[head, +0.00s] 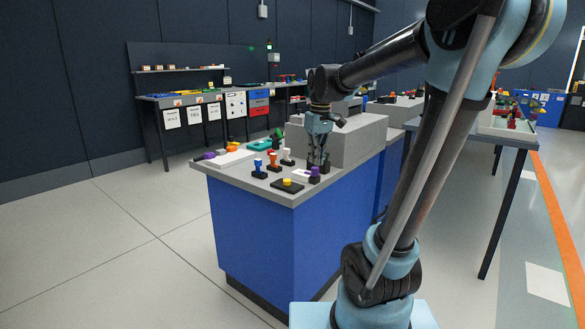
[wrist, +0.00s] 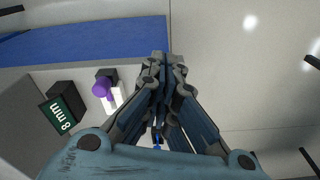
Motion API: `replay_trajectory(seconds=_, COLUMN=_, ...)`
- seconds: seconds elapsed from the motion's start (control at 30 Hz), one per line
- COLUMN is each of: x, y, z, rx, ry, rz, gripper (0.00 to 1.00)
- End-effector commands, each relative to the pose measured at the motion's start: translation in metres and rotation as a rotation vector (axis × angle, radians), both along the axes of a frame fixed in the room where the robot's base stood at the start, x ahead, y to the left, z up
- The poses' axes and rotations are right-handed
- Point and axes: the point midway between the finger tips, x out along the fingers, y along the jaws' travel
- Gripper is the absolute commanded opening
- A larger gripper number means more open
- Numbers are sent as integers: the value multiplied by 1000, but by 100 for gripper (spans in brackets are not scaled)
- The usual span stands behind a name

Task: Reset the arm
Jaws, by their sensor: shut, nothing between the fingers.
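My arm (head: 385,60) reaches out over the grey top of a blue-sided counter (head: 350,200) in the head view. My gripper (head: 318,162) points down near the counter's right part, close to a purple-topped piece (head: 315,173). In the wrist view my gripper (wrist: 158,65) is shut with its fingers together and nothing between them. The purple piece (wrist: 101,89) stands to the left of the fingers there, apart from them in that picture.
Small pieces with blue (head: 258,165), orange (head: 273,160) and white (head: 288,156) tops stand on the counter. A yellow piece (head: 287,182) sits on a black plate. A grey block (head: 350,138) rises behind my gripper. A block labelled 8 mm (wrist: 62,113) is at left.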

Motion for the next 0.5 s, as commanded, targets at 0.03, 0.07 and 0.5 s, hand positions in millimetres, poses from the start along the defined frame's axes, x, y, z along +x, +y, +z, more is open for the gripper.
replay_trajectory(seconds=0.03, x=-15, y=-11, z=-6, rx=1, ry=-6, rz=-32, gripper=0)
replay_trajectory(seconds=0.07, x=-22, y=-16, z=-10, rx=2, ry=-9, rz=-51, gripper=0)
replay_trajectory(seconds=0.5, x=-127, y=-77, z=-80, rx=15, ry=-63, rz=-321, gripper=0)
